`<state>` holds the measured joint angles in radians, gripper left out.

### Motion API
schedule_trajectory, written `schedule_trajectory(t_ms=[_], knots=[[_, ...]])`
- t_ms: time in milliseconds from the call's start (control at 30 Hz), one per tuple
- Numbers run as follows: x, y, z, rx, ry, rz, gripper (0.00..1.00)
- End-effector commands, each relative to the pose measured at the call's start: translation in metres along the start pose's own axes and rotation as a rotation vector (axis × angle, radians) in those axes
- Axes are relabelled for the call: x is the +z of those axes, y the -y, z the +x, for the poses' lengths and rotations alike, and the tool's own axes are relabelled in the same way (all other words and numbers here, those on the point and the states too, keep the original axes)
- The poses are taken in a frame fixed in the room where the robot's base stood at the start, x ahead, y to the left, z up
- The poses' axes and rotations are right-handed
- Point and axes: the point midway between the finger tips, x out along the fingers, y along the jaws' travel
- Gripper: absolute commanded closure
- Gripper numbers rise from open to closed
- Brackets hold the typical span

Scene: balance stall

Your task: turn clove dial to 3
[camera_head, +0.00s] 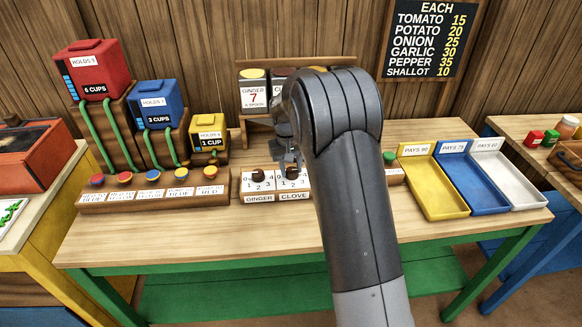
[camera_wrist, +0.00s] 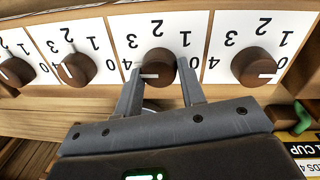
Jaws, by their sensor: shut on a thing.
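The clove dial (camera_wrist: 158,66) is a round brown knob with numbers around it, in the middle of the wrist view, where the numbers appear upside down. My gripper (camera_wrist: 159,72) has one finger on each side of the knob and is shut on it. A white mark shows on the knob's left side in that view, toward the 4. In the head view the clove dial (camera_head: 291,171) stands above the CLOVE label, partly hidden by my gripper (camera_head: 290,158). The ginger dial (camera_head: 258,172) is just left of it; in the wrist view this dial (camera_wrist: 254,67) is on the right.
More dials (camera_wrist: 76,69) continue to the left in the wrist view, hidden behind my arm in the head view. A button row (camera_head: 152,192) lies left on the table. Yellow, blue and white trays (camera_head: 447,205) are at the right. The front of the table is clear.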

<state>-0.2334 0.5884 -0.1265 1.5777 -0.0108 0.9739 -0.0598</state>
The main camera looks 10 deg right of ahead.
Motion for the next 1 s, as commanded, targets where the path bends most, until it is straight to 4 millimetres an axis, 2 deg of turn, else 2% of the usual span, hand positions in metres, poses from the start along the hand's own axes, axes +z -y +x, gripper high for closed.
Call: schedule_trajectory(t_ms=[367, 1000], knots=[[-0.0002, -0.0004, 0.0001, 0.001, 0.012, 0.142, 0.86], [-0.0012, -0.0016, -0.0001, 0.001, 0.051, 0.641, 0.86]])
